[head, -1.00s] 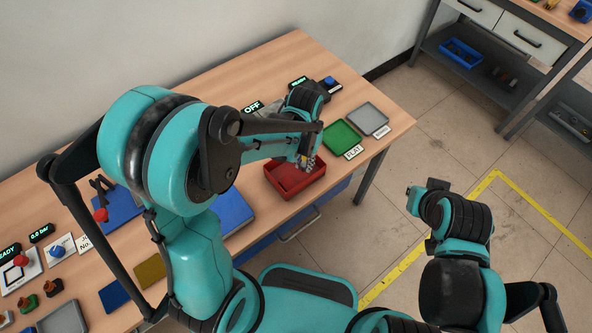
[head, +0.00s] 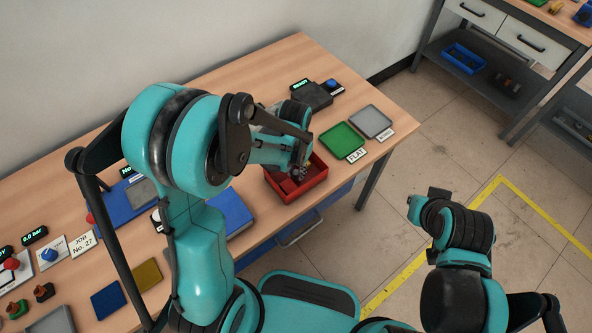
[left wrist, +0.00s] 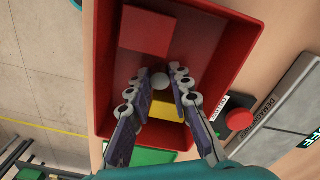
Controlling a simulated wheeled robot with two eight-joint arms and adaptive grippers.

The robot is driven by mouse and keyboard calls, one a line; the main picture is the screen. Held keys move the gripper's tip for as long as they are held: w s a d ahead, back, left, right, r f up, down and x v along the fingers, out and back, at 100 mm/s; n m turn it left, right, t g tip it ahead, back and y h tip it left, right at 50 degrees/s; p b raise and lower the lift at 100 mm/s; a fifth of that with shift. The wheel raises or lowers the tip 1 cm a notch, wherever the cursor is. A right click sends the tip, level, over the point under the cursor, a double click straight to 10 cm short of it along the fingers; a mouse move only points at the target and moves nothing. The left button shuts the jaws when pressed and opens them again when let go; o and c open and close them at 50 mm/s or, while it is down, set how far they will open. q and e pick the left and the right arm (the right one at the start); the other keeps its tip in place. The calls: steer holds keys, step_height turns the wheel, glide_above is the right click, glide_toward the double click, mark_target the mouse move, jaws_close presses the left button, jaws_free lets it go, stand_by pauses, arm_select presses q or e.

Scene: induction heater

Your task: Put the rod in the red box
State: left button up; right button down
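The red box (head: 312,188) stands near the table's front edge in the head view; its inside fills the middle of the left wrist view (left wrist: 225,55). My left gripper (head: 299,174) points down into the box. In the left wrist view its two fingers (left wrist: 160,73) are apart. A round grey end, apparently the rod (left wrist: 160,81), shows between the fingertips, with a small gap on either side. The rod's length is hidden. A red block (left wrist: 147,32) and a yellow block (left wrist: 165,110) lie in the box. My right gripper (head: 416,206) is away from the table, its fingers unclear.
A green tray (head: 342,140) and a grey tray (head: 371,121) lie right of the box. A blue plate (head: 233,212) lies to its left, partly behind my arm. A dark heater-like unit (head: 312,95) stands behind. A red button (left wrist: 239,120) is beside the box.

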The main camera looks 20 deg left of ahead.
mark_target(296, 172)
arm_select(q)
steer(key=shift+o, duration=1.3)
steer(key=shift+r, duration=0.2)
step_height(296, 172, up, 11)
steer(key=p, duration=0.5)
steer(key=s+a+r+n+t, duration=0.2)
steer(key=s+a+r+t, duration=0.3)
steer(key=s+r, duration=0.5)
steer(key=shift+s+t, duration=0.15)
steer(key=shift+t, duration=0.95)
steer(key=shift+f, duration=0.1)
